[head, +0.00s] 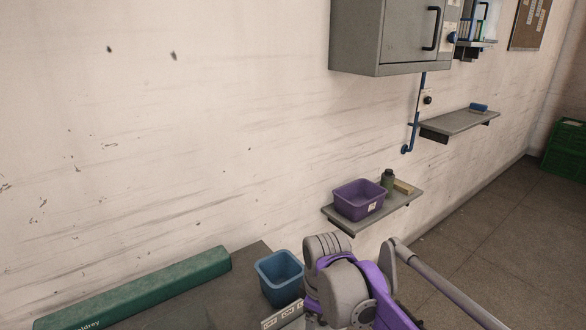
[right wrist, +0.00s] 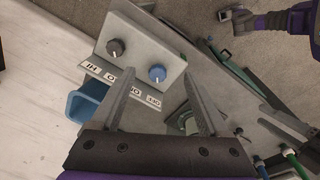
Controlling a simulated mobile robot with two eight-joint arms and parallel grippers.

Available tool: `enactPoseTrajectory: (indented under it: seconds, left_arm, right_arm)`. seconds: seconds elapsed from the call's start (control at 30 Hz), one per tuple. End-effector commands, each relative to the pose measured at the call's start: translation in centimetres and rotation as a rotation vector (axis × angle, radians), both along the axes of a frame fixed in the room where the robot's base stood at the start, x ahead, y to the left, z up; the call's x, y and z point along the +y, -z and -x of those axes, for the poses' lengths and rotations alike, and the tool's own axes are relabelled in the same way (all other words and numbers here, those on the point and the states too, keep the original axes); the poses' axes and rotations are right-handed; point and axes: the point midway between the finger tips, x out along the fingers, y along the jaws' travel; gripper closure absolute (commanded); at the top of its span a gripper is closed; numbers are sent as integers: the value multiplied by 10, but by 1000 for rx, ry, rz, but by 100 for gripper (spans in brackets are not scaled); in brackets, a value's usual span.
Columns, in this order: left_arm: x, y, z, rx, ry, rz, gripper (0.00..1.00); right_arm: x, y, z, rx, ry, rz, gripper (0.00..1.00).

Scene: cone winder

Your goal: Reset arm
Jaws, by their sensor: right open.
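My right gripper (right wrist: 164,82) is open and empty in the right wrist view, its two grey fingers spread over a machine. Between and beyond the fingers is a pale control box (right wrist: 136,58) with a dark grey knob (right wrist: 115,47) and a blue knob (right wrist: 157,73). No finger is visibly closed on either knob. A purple and grey arm end, possibly my left gripper (right wrist: 238,22), shows at the top right; its jaws are unclear. I cannot pick out a winder arm with certainty. In the head view my right arm's links cover the area right of the labels.
A blue bin (head: 279,277) stands beside the label strip (head: 283,316). A long green box (head: 140,290) lies along the wall. A purple bin (head: 358,199) and a dark bottle sit on a wall shelf (head: 400,203). A grey cabinet (head: 385,35) hangs above.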

Motion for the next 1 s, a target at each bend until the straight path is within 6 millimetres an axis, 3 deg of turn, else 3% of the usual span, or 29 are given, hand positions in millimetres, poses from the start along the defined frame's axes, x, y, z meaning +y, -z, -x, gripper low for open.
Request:
enactPoseTrajectory:
  seconds: [0.03,0.2,0.5,0.7,1.0]
  left_arm:
    - [0,0,0,0,0,0,50]
    - [0,-1,0,-1,0,0,50]
    - [0,-2,-1,-1,0,0,50]
    - [0,-2,-1,-1,0,0,50]
    - [0,-2,-1,-1,0,0,50]
  right_arm:
    - [-18,1,18,-27,94,-15,22]
    - [-64,15,73,-126,428,-83,22]
    - [-115,66,163,-273,929,-230,22]
    - [-125,85,187,-315,1071,-283,22]
    - [-126,87,188,-319,1085,-290,22]
